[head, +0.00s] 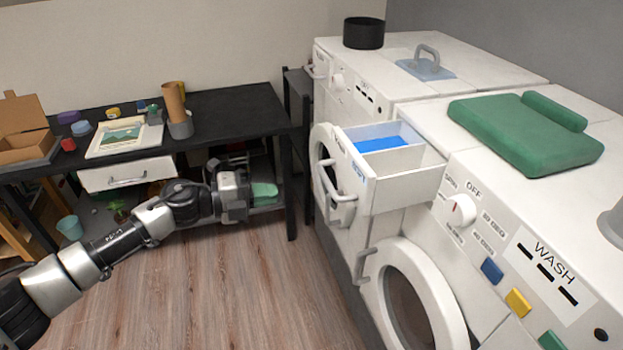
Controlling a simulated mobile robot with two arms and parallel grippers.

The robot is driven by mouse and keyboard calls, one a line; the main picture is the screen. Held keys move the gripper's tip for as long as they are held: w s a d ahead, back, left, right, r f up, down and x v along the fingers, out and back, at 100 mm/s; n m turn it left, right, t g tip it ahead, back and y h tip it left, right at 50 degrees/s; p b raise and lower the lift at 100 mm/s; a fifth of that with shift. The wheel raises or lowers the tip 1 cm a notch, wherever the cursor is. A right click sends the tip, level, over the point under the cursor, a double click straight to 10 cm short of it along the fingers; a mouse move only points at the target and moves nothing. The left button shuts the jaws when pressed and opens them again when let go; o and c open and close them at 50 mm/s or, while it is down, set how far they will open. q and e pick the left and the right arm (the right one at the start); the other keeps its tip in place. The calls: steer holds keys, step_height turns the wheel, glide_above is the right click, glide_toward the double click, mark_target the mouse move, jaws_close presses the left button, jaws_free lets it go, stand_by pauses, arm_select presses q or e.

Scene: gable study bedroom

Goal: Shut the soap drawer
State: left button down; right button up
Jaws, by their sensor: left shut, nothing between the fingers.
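The soap drawer (408,188) is a white box with a blue-bottomed compartment (382,144). It sticks out of the front of the near white washing machine (480,195), open. Its front panel (352,180) carries a grey handle (340,208). My left gripper (243,192) is shut and empty, to the left of the drawer front and apart from it, with floor space between them. My right gripper is not in view.
The washer's round door (425,300) bulges out below the drawer. A second white machine (345,95) stands behind. A black desk (235,112) with a white drawer (126,174) is at the left. Wood floor (250,290) is clear in the middle.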

arm_select(q)
steer(key=r+p+x, duration=0.1)
steer(key=p+x, duration=0.1)
steer(key=x, duration=0.7)
steer(key=shift+w+d, duration=0.25)
steer(key=shift+d, duration=0.1)
steer(key=shift+r, duration=0.1)
